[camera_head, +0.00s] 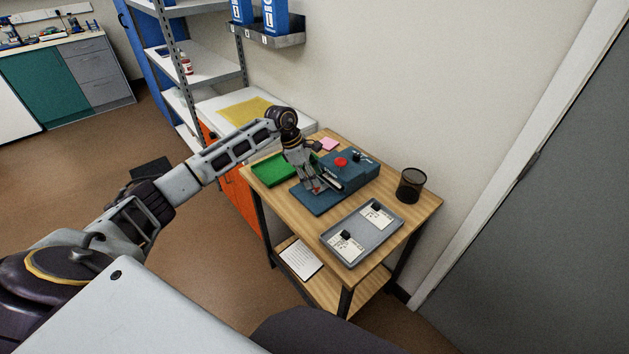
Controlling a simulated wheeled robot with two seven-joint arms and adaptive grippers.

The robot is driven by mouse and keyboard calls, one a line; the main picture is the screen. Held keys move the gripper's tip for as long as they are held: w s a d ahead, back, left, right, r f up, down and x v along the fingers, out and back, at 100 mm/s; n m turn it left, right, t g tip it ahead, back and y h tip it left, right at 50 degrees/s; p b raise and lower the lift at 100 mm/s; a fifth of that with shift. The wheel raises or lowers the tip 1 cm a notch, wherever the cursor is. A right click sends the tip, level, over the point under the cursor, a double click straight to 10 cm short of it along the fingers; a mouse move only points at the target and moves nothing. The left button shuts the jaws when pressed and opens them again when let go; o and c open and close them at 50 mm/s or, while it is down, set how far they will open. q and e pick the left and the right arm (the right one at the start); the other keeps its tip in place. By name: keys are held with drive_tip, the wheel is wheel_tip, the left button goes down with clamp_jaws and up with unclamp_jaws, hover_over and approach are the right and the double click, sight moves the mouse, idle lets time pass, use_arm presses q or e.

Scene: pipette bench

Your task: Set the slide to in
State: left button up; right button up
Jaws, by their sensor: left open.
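A blue bench device (361,179) stands on the wooden table, with a red button (341,162) and a black knob (357,157) on top. A flat blue plate (313,203) extends from its front left. My left gripper (317,189) is open and points down over this plate, close to the device's front. A pale strip (332,182) shows between the gripper and the device; it may be part of the slide, but the gripper hides most of that area. I cannot tell the slide's position or whether the fingers touch it. My right gripper is not in view.
A grey tray (349,261) with white cards and small black pieces lies at the table's front. A green tray (268,172) lies left of the device, pink notes (328,144) behind it. A black mesh cup (411,186) stands right. The wall is close behind.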

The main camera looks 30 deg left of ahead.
use_arm(q)
drive_tip(key=v, duration=0.9)
drive_tip(key=shift+s, duration=0.1)
idle(0.5)
